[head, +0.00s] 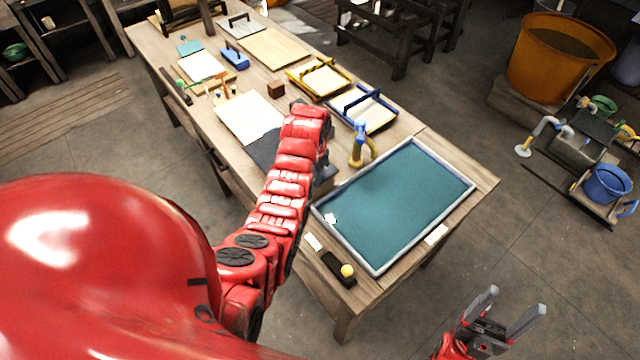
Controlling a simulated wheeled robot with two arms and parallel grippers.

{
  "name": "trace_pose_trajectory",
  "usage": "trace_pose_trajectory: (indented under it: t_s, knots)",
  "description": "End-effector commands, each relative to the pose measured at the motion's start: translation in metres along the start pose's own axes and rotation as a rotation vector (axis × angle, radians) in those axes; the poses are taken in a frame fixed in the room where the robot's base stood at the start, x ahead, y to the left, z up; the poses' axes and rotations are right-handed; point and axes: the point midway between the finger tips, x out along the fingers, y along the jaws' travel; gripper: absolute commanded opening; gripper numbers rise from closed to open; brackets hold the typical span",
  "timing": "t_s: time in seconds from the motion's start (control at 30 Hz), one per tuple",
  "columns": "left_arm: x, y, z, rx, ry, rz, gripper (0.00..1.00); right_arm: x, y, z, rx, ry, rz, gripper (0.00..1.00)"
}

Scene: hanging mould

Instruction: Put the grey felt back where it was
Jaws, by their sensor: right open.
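A dark grey flat sheet, which looks like the grey felt (263,150), lies on the long wooden table, next to a pale sheet. My left arm crosses in front of it and hides part of it. My left gripper is hidden behind that arm, so I cannot see whether it touches the felt. A dark patch shows just right of the arm; I cannot tell what it is. My right gripper (508,310) is open and empty, low at the right, in front of the table and apart from everything on it.
On the wooden table (345,315) stand a teal-filled tray (400,200), a blue-and-yellow tool (361,145), two framed moulds (319,78) (364,108), a brown block (276,89) and a pale sheet (247,117). An orange tub (545,75) and a pump cart are at right. Floor between is clear.

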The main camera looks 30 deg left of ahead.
Motion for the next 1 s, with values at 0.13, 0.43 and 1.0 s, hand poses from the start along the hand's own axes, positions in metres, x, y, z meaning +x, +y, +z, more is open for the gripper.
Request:
trace_pose_trajectory:
  t_s: [0.13,0.43,1.0]
  knots:
    - [-0.003,-0.005,-0.016,-0.001,-0.001,0.001,0.0,0.007,0.0,-0.001,0.0,-0.001,0.0,0.69]
    - [0.001,-0.009,-0.028,0.0,0.0,0.0,0.0,0.01,0.001,-0.002,0.0,-0.001,0.0,0.69]
    - [0.036,-0.009,-0.029,0.0,0.0,0.0,0.0,0.028,0.001,-0.005,0.0,-0.001,0.0,0.69]
